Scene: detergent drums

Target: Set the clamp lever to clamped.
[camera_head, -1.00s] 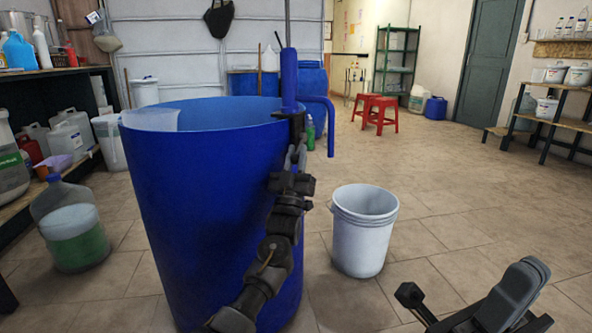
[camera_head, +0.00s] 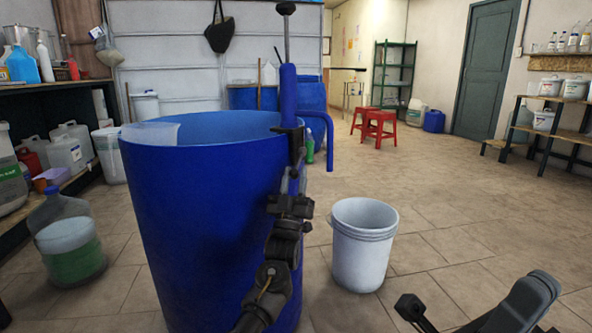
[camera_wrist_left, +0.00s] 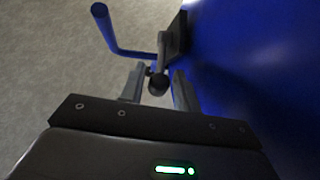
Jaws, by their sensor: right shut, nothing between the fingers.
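A blue drum (camera_head: 200,220) stands upright in front of me. A blue pump (camera_head: 288,95) with a bent spout rises at its right rim, held by a dark clamp (camera_head: 295,140). In the left wrist view, the clamp lever (camera_wrist_left: 158,84) shows as a short stalk with a dark round knob, beside the drum wall. My left gripper (camera_wrist_left: 158,88) is open, with a finger on either side of the knob; contact cannot be told. In the head view my left gripper (camera_head: 296,182) hides most of the lever. My right gripper (camera_head: 412,308) is low at right, shut and empty.
A white bucket (camera_head: 362,250) stands on the floor right of the drum. A jug with green liquid (camera_head: 68,245) stands at left. Shelves line both sides, and red stools (camera_head: 378,124) stand further back. The tiled floor at right is mostly clear.

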